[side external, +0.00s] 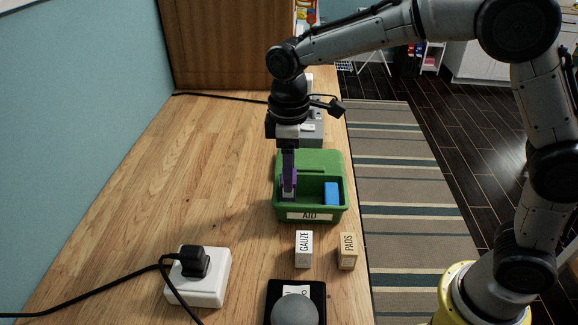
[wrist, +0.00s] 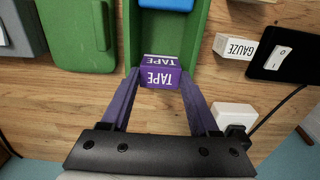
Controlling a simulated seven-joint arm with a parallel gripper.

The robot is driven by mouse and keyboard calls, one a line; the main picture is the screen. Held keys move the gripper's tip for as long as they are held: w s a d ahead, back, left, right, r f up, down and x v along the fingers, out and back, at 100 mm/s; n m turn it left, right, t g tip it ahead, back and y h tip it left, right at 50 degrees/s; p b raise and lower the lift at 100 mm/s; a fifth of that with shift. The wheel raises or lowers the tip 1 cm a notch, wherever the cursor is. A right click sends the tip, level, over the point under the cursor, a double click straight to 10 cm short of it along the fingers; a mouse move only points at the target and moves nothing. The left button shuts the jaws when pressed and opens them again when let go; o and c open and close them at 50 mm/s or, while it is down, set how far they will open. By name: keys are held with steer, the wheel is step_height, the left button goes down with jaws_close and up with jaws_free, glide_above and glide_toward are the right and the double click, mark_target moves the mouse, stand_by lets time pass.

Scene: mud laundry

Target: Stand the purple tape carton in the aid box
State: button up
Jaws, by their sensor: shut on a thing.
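The purple tape carton (wrist: 160,77) shows in the wrist view between the two purple fingers of my gripper (wrist: 160,73), which is shut on it. Its white TAPE lettering faces the camera. The green aid box (side external: 337,214) stands on the counter in the side view, and its green wall also shows in the wrist view (wrist: 198,45). In the side view my gripper (side external: 289,190) points down into the left part of the box. The fingers mostly hide the carton there, and I cannot tell whether it touches the box floor.
A blue block (side external: 332,193) is in the right part of the box. The gauze carton (side external: 304,249) and pads carton (side external: 347,251) stand in front. A white socket block (side external: 199,277) with a black cable and a black scale-like device (side external: 273,293) lie nearer.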

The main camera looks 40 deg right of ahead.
steer(key=shift+f, duration=0.25)
steer(key=shift+f, duration=0.7)
steer(key=o, duration=1.1)
steer(key=shift+c, duration=0.3)
steer(key=c, duration=0.3)
steer(key=shift+c, duration=0.2)
